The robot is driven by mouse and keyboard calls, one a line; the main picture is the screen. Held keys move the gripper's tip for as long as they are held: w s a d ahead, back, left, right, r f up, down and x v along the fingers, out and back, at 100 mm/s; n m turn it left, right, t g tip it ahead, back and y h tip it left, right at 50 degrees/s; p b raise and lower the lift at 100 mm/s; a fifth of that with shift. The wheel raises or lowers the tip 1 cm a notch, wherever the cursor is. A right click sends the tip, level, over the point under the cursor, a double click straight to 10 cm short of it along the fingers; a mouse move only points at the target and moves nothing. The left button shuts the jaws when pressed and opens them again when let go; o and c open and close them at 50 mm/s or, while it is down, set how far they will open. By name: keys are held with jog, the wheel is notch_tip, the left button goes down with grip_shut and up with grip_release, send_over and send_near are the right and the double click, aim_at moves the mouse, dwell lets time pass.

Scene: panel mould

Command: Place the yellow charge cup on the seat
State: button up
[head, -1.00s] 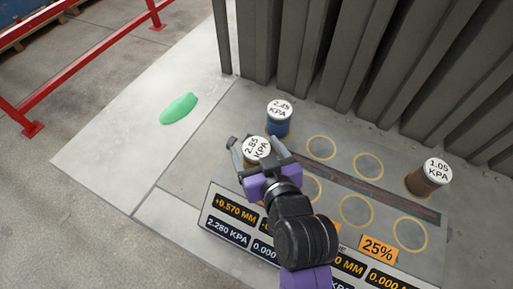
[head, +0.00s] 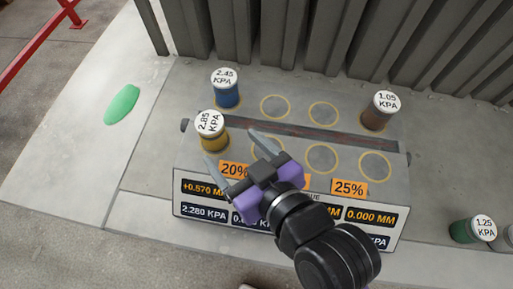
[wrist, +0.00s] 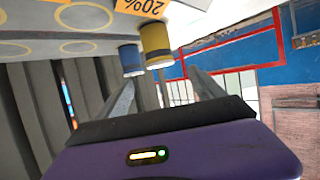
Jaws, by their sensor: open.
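Empty seats ringed in yellow, such as one in the front row (head: 322,157), lie to the right.
A blue cup (head: 227,94) stands behind the yellow one, and a brown cup (head: 379,113) at the back right. A green cup (head: 468,231) is at the far right. Grey ribs (head: 300,40) rise behind. A readout board (head: 205,202) fronts the panel. A green patch (head: 122,105) lies left.

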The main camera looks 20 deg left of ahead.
jog(key=d+f+m, duration=0.1)
jog(key=d, duration=0.1)
jog(key=d+f+m+t+h, duration=0.1)
jog(key=d+f, duration=0.1)
jog(key=d, duration=0.1)
jog(key=d+f+m+t, duration=0.1)
jog(key=d, duration=0.1)
jog(key=shift+w+d+f+h, duration=0.2)
jog(key=shift+w+d+h, duration=0.1)
jog(key=shift+w+h, duration=0.1)
jog(key=d+f+m+t+h, duration=0.1)
jog(key=d, duration=0.2)
jog(key=s+d+f+m+t+h, duration=0.1)
jog(key=d, duration=0.3)
jog(key=s+d+f+m+t+h, duration=0.1)
jog(key=d+f+m, duration=0.1)
jog(key=d, duration=0.2)
jog(key=shift+s+d, duration=0.2)
jog(key=s+d+r+m+t+h, duration=0.2)
jog(key=s+d+m+h, duration=0.2)
jog(key=s+d, duration=1)
jog(key=s+h, duration=0.1)
jog(key=h, duration=0.1)
jog(key=shift+s+r+m+t+h, duration=0.15)
jog(key=shift+r+m+t+h, duration=0.15)
jog(key=shift+r+m, duration=0.1)
